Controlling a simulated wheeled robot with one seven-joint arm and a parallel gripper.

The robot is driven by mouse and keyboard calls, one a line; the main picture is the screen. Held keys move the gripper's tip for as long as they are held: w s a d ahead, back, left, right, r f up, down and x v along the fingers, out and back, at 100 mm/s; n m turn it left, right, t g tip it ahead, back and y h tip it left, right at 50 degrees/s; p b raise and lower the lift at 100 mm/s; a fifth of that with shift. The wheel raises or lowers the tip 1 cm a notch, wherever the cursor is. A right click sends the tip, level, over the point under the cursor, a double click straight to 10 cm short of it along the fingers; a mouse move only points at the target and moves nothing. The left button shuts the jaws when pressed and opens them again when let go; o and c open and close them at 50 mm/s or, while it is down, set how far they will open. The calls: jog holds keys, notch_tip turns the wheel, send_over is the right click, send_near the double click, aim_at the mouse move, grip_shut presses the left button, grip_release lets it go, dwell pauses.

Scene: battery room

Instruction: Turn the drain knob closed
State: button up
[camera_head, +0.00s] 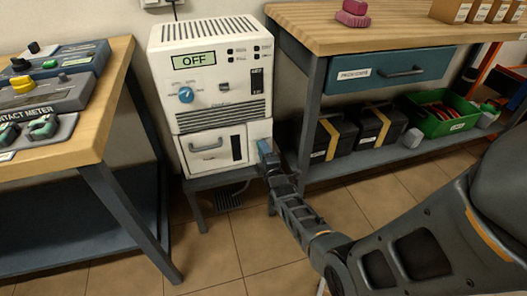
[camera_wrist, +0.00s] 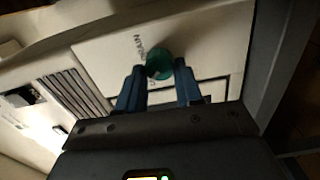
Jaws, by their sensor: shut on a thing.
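The teal drain knob (camera_wrist: 160,62) is on the white front panel of the machine (camera_head: 208,85), beside a printed label (camera_wrist: 138,44) that appears to read DRAIN. My gripper (camera_wrist: 159,69) has its two blue fingers on either side of the knob, shut on it. In the head view my gripper (camera_head: 267,151) reaches the lower right of the machine's front and hides the knob. The machine's display (camera_head: 194,60) reads OFF. The knob's exact turn angle is not clear.
A blue dial (camera_head: 186,95) and a drawer handle (camera_head: 206,146) are on the machine's front. A wooden bench (camera_head: 112,100) stands left. Another workbench (camera_head: 400,32) stands right, with black boxes (camera_head: 334,138) and a green crate (camera_head: 425,124) on its shelf.

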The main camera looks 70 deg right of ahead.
jog(key=shift+n, duration=0.5)
jog(key=o, duration=1)
jog(key=shift+o, duration=0.2)
jog(key=p+v, duration=0.3)
jog(key=v, duration=0.4)
jog(key=shift+s+a+p, duration=0.25)
jog(key=shift+a+p, duration=0.05)
